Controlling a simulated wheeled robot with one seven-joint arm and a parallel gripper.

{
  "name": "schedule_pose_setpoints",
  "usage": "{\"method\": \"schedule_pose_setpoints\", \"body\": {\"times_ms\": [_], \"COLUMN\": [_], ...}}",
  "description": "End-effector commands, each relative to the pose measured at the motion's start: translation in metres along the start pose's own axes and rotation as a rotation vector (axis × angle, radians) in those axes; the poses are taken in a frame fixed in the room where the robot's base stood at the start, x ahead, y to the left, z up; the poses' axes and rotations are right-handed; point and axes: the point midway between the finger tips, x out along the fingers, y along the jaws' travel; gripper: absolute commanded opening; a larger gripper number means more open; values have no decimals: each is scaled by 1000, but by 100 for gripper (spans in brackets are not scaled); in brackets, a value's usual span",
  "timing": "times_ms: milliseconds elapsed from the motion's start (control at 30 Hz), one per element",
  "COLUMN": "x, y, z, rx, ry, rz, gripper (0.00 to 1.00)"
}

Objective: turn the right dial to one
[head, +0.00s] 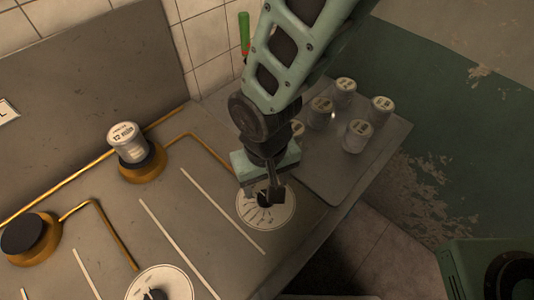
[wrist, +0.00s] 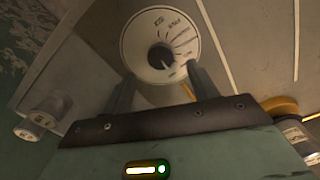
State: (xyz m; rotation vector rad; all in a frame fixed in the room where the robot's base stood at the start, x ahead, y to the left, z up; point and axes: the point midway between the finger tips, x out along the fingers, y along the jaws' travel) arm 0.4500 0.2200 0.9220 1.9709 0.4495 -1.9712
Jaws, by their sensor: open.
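The right dial (head: 280,214) is a round white plate with dark radial marks and a dark knob in its middle. In the head view my gripper (head: 270,192) is right over it and hides part of it. In the wrist view the whole dial face (wrist: 140,42) shows, with its dark knob (wrist: 160,56) just beyond my open fingers (wrist: 157,84). The fingers look empty. I cannot tell whether they touch the knob. The writing on the dial is too small to read surely.
Another white dial (head: 178,281) is at the bottom of the head view. A can (head: 127,142) stands on a brass-coloured burner (head: 143,165). An empty burner (head: 28,238) is at the left. Several cans stand on a grey tray (head: 335,182) right of my arm.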

Motion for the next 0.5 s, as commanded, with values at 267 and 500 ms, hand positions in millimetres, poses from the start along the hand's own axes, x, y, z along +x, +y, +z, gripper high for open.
{"method": "schedule_pose_setpoints", "body": {"times_ms": [267, 500], "x": [40, 49], "y": [0, 0], "z": [0, 0], "rx": [1, 0], "ry": [-1, 1], "rz": [0, -1], "gripper": [59, 59]}}
